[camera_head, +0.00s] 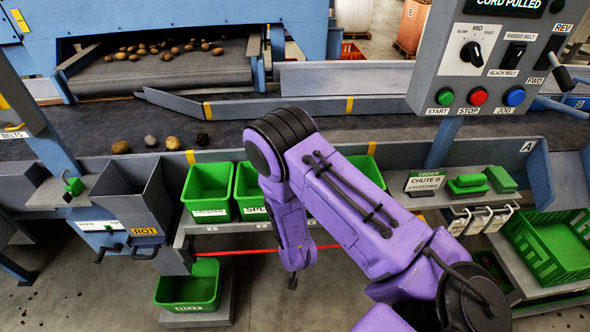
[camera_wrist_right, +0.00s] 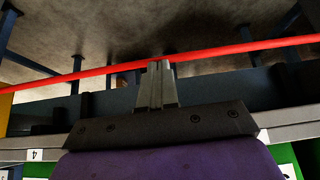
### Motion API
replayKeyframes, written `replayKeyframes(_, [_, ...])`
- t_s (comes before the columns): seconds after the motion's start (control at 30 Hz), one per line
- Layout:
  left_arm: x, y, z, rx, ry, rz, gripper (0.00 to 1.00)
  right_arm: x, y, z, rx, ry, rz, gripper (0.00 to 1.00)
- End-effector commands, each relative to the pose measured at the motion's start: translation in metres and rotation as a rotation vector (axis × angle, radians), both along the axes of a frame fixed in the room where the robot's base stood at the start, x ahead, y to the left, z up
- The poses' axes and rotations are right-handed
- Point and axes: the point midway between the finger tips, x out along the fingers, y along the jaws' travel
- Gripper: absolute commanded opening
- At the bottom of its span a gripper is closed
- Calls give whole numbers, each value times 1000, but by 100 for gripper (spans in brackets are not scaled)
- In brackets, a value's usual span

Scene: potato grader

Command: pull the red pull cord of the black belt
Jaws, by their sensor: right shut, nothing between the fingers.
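The red pull cord (camera_head: 245,252) runs left to right below the green bins, in front of the black belt (camera_head: 65,147). My purple right arm reaches across from the lower right and hides part of the cord. In the right wrist view the cord (camera_wrist_right: 60,80) crosses the whole picture, slightly slanted. My right gripper (camera_wrist_right: 158,66) is shut and empty, its fingertips at the cord's line; I cannot tell whether they touch it. The display (camera_head: 507,4) on the control panel reads "CORD PULLED". My left gripper is not in view.
Green bins (camera_head: 207,188) stand on the shelf above the cord. A grey chute (camera_head: 137,193) marked ROT and a lower green bin (camera_head: 188,288) are at the left. The control panel (camera_head: 483,62) overhangs at the right, above a green crate (camera_head: 552,245). Several potatoes (camera_head: 121,147) lie on the belts.

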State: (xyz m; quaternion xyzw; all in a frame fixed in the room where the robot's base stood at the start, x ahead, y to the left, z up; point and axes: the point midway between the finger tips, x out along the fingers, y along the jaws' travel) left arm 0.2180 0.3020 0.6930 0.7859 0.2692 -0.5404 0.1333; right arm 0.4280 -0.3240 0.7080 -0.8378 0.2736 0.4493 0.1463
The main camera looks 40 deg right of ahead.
Motion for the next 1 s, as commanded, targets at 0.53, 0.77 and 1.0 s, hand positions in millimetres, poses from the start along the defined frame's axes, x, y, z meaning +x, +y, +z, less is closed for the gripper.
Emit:
replayKeyframes(0.53, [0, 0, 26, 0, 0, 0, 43, -33, 23, 105, -1, -8, -1, 0])
replayKeyframes(0.77, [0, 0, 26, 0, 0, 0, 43, -41, 28, 118, -2, -5, -2, 0])
replayKeyframes(1.0, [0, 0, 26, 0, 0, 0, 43, -41, 29, 119, -2, -5, -2, 0])
